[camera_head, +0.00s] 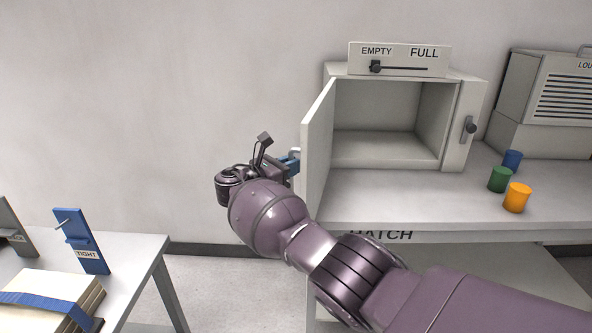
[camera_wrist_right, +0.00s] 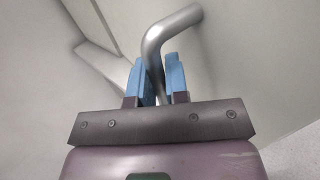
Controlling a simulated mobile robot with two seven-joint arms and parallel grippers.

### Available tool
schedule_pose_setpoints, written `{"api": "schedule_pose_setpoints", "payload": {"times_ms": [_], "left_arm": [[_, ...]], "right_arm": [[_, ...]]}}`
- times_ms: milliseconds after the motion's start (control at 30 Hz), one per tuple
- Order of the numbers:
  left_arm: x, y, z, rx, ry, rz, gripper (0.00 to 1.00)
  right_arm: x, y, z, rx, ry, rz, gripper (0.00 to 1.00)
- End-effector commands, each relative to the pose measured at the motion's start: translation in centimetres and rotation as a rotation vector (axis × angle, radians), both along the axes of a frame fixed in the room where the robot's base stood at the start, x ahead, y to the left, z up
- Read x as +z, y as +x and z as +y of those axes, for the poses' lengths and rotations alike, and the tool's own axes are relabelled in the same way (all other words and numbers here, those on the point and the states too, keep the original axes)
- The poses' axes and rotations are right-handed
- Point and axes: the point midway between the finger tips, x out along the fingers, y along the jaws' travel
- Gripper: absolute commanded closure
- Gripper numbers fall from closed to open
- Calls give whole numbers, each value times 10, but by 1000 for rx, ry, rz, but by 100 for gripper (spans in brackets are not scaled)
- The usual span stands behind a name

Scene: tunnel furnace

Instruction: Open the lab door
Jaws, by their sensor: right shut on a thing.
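A light grey door (camera_head: 317,145) stands swung out on the left side of a box-shaped chamber (camera_head: 455,125), so the empty inside shows. My right gripper (camera_head: 290,163) is at the door's outer face, left of the panel. In the right wrist view, its blue fingers (camera_wrist_right: 160,82) are shut on a bent silver door handle (camera_wrist_right: 172,28). The handle is mostly hidden in the head view. My left gripper is not in view.
A green cup (camera_head: 499,180), an orange cup (camera_head: 517,198) and a blue cup (camera_head: 512,161) stand on the bench right of the chamber. A lower table (camera_head: 140,255) with a strapped stack is at left. Floor between is clear.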

Motion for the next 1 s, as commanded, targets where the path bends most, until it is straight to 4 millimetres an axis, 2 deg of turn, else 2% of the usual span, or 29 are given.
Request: {"api": "schedule_pose_setpoints", "payload": {"times_ms": [300,767,800,933,1000], "left_arm": [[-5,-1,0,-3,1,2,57],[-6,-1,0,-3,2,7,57],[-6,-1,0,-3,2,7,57],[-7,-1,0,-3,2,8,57],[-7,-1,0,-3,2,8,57]], "right_arm": [[-1,6,7,0,-1,4,100],[0,6,8,0,0,4,100],[0,6,8,0,0,4,81],[0,6,8,-1,0,2,61],[0,6,8,-1,0,2,61]]}}
